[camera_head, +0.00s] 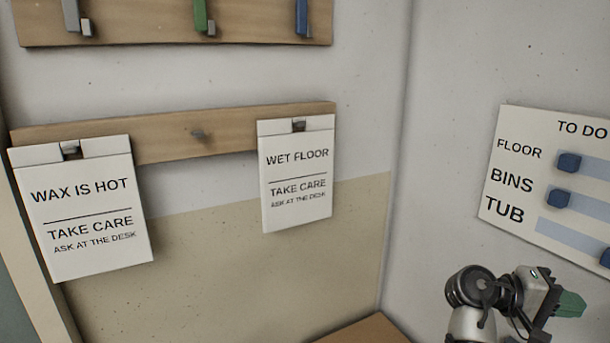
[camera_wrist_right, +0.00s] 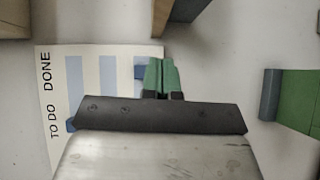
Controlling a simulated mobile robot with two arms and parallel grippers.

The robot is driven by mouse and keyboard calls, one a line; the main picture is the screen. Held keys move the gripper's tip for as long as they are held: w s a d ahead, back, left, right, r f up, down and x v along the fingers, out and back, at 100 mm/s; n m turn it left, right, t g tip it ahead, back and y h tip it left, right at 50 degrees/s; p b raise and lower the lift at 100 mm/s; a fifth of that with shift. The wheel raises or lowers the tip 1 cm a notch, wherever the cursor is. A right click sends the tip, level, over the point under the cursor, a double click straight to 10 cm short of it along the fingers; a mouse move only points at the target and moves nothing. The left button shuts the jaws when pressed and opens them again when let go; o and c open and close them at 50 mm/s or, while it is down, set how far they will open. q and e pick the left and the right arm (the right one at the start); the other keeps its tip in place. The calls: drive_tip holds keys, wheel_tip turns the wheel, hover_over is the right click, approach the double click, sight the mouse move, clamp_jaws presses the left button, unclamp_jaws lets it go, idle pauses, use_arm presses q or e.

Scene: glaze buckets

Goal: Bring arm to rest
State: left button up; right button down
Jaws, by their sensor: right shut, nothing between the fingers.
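My right gripper (camera_head: 571,304) is at the lower right of the head view, in front of the wall below the TO DO board (camera_head: 553,213). Its green fingers are shut with nothing between them. In the right wrist view the closed green fingers (camera_wrist_right: 161,75) point up the picture, in front of the board's edge (camera_wrist_right: 150,62). They overlap a blue slider in that picture; I cannot tell that they touch it. My left gripper is not in view.
A rack with hooks (camera_head: 170,22) is above. A wooden surface (camera_head: 365,332) shows at the bottom. A green object (camera_wrist_right: 300,98) is right in the wrist view.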

drive_tip(key=s+a+f+n+t+y, duration=0.1)
drive_tip(key=s+a+f+t+y, duration=0.15)
drive_tip(key=f, duration=0.45)
drive_tip(key=s+a+f+n+t+y, duration=0.2)
drive_tip(key=f+t, duration=0.1)
drive_tip(key=f, duration=0.4)
drive_tip(key=s+a+f+n+t+y, duration=0.1)
drive_tip(key=s+a+f+t+y, duration=0.2)
drive_tip(key=f, duration=0.4)
drive_tip(key=s+a+f+n+y, duration=0.1)
drive_tip(key=s+a+f+y, duration=0.2)
drive_tip(key=s+a+y, duration=0.35)
drive_tip(key=s+a+f+y, duration=0.2)
drive_tip(key=s+a+y, duration=0.1)
drive_tip(key=s+a, duration=0.6)
wheel_tip(320, 180, down, 25)
drive_tip(key=g, duration=0.2)
drive_tip(key=s+d+f, duration=0.1)
drive_tip(key=s+f, duration=0.7)
drive_tip(key=s+d+f+g, duration=0.1)
drive_tip(key=s+d+f, duration=0.1)
drive_tip(key=s+f, duration=0.6)
drive_tip(key=shift+d+f, duration=0.25)
drive_tip(key=shift+f, duration=0.5)
drive_tip(key=shift+s+g, duration=0.1)
drive_tip(key=shift+g, duration=0.15)
